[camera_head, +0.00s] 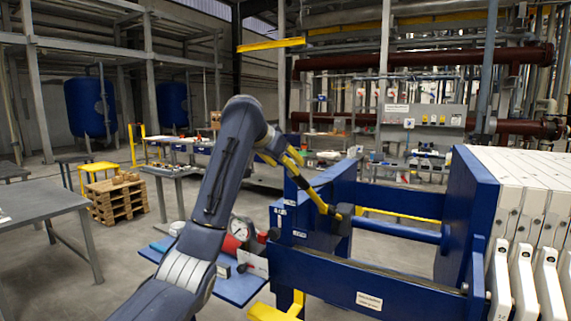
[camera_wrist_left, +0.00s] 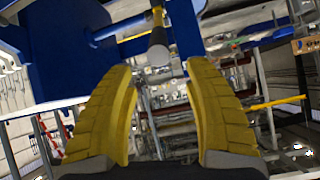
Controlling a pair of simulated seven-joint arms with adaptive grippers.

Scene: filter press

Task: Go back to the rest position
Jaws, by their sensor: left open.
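My left arm reaches in from the left in the head view. My left gripper (camera_head: 284,157) is near the top of the blue press frame (camera_head: 320,200). In the left wrist view its two yellow fingers (camera_wrist_left: 159,68) are spread wide, with nothing held between them. A yellow and dark lever (camera_head: 315,194) slants down from near the gripper to a dark block on the frame. In the left wrist view a rod with a grey end (camera_wrist_left: 158,46) shows beyond the fingertips; I cannot tell whether it touches them. My right gripper is not in view.
White filter plates (camera_head: 525,205) stand behind the blue end plate (camera_head: 463,205) at the right. A blue shelf (camera_head: 238,289) with a red gauge unit (camera_head: 236,240) sits beside my arm.

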